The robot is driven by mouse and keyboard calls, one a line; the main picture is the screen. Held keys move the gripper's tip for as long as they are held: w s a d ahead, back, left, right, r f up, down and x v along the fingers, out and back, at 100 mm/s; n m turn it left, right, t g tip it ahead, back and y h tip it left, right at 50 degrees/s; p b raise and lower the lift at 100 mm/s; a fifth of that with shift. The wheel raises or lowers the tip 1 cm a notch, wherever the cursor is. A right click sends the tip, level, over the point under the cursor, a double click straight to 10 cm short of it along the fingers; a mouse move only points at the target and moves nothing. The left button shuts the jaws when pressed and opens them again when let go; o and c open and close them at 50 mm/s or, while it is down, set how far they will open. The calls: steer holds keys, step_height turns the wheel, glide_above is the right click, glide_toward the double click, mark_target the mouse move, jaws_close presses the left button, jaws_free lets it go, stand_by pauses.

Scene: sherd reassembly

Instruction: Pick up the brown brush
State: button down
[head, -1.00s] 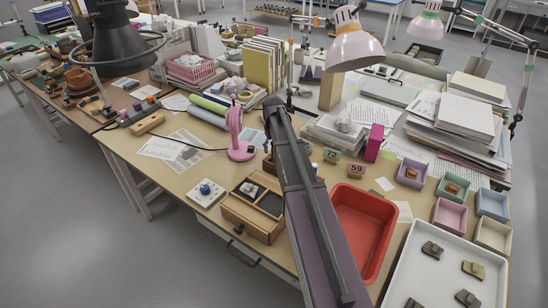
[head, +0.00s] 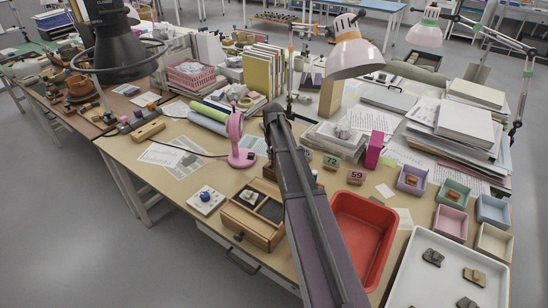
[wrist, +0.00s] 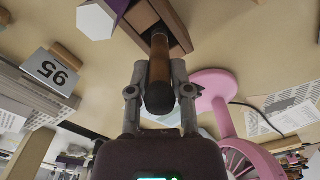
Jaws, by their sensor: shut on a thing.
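The brown brush (wrist: 159,62) shows in the wrist view as a round brown handle with a dark end, pointing toward the camera. My gripper (wrist: 160,90) has one finger on each side of the handle and is shut on it. The far end of the brush is hidden near a brown wooden block or box (wrist: 172,22); I cannot tell whether they touch. In the head view my own arm hides the gripper and the brush.

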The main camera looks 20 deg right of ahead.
steer(key=shift+r, duration=0.15)
step_height(320, 180, up, 10)
steer(key=p, duration=1)
steer(key=shift+f, duration=0.2)
steer(key=shift+s, duration=0.15)
stand_by(0.6)
